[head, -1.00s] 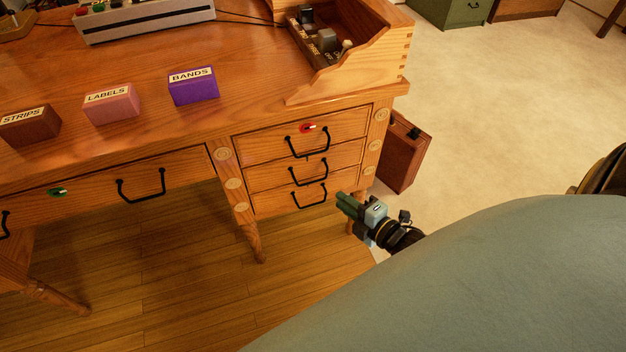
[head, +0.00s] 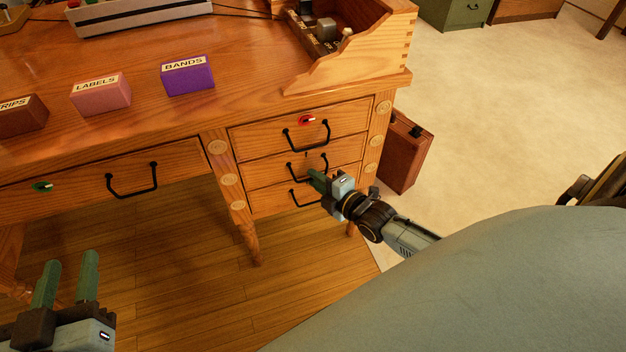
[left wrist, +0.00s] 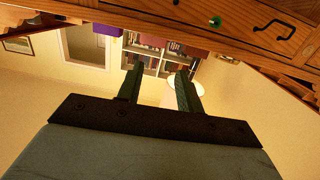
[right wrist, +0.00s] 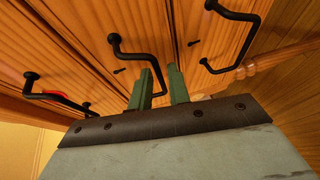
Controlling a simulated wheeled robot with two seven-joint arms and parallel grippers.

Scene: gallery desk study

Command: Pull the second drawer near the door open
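The pedestal on the right of the desk has three stacked wooden drawers with black bar handles. The middle drawer (head: 262,175) is closed, and its handle (head: 292,172) also shows in the right wrist view (right wrist: 135,56). My right gripper (head: 316,180) is in front of this handle's right part. In the right wrist view its fingers (right wrist: 162,88) are apart, with part of the middle handle seen behind and between them; I cannot tell whether they touch. My left gripper (head: 68,270) is open and empty, low at the left, away from the drawers.
The top drawer (head: 262,140) has a red lock (head: 307,119); the bottom drawer (head: 265,200) is just below. A brown case (head: 405,155) stands right of the desk. Labelled boxes, including a purple one (head: 188,76), sit on the desktop. Carpet at right is open.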

